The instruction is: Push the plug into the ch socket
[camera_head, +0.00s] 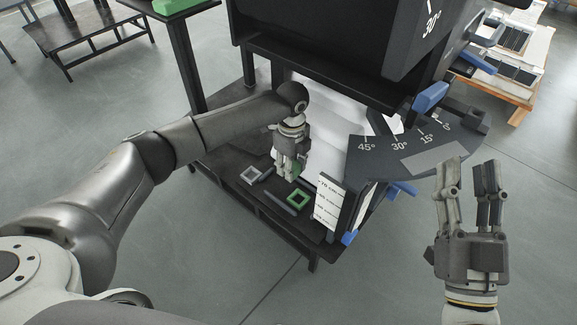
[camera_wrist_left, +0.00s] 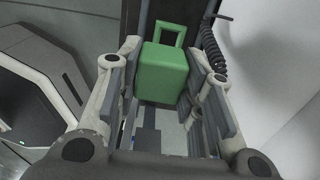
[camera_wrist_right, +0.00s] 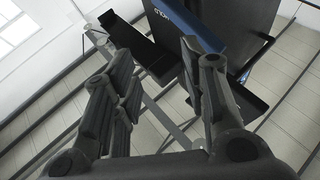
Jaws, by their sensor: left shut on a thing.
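A green block-shaped plug (camera_wrist_left: 165,73) is between the fingers of my left gripper (camera_wrist_left: 164,85), which is shut on it. In the head view my left gripper (camera_head: 287,177) points down over the dark bench, and a bit of the green plug (camera_head: 297,166) shows beside its fingers. A green square frame (camera_head: 284,219) and a pale grey square frame (camera_head: 257,174) lie on the bench near it. The green frame also shows just beyond the plug in the left wrist view (camera_wrist_left: 171,30). I cannot tell which frame is the ch socket. My right gripper (camera_head: 473,170) is open and empty, off the bench.
A black machine with an angle scale (camera_head: 405,150) stands right of the left gripper. A white label card (camera_head: 329,200) stands at the bench's right end. A coiled black cable (camera_wrist_left: 212,50) hangs near the left gripper. The floor around my right gripper is clear.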

